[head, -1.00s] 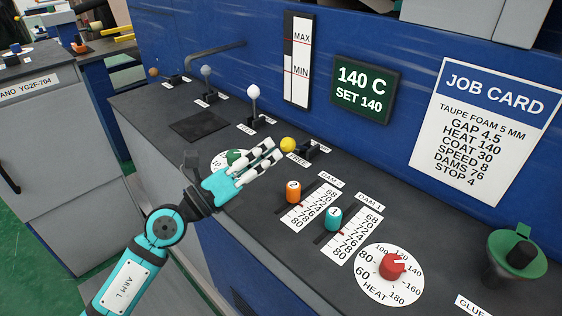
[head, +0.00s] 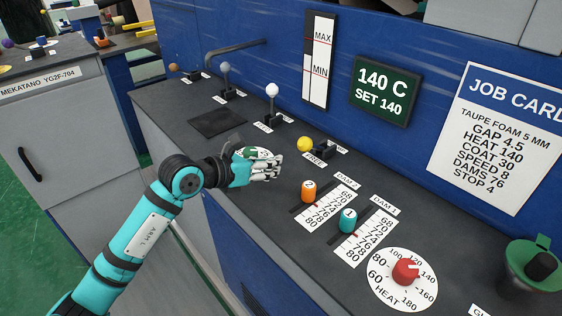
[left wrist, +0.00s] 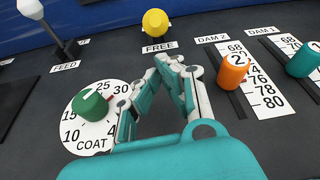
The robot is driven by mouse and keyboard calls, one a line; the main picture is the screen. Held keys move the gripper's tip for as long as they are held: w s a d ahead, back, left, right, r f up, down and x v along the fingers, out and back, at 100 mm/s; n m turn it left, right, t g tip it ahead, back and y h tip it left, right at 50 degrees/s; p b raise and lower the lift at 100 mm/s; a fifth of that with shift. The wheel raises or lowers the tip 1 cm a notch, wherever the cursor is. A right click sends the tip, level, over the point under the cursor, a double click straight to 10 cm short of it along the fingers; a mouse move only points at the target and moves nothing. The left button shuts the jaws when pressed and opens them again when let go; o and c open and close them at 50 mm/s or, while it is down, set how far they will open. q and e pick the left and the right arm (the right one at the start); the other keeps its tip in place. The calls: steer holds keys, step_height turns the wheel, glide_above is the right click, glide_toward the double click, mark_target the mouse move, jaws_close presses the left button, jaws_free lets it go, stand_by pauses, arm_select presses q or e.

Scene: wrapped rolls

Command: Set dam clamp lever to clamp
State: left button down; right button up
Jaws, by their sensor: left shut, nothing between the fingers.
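The dam clamp lever is a short lever with a yellow ball knob (head: 305,144) on a black base (head: 323,150). It leans left, with the FREE label (head: 314,159) beside it; a second label (head: 341,149) at its other side is too small to read. In the left wrist view the yellow knob (left wrist: 155,23) stands beyond the fingers, above the FREE label (left wrist: 158,47). My left gripper (head: 277,166) is shut and empty, in front and left of the knob, apart from it. Its fingertips also show in the wrist view (left wrist: 178,64). My right gripper is out of view.
The green COAT knob (left wrist: 92,105) is close left of my fingers. The orange dam 2 slider (head: 308,191) and teal dam 1 slider (head: 348,220) are to the right. A white-knobbed FEED lever (head: 272,91) stands behind left. A red HEAT dial (head: 405,271) is farther right.

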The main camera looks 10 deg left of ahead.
mark_target(305, 138)
arm_select(q)
steer(key=x, duration=0.8)
steer(key=shift+w+d+f+p, duration=0.1)
steer(key=shift+w+d+p, duration=0.2)
steer(key=shift+p, duration=0.1)
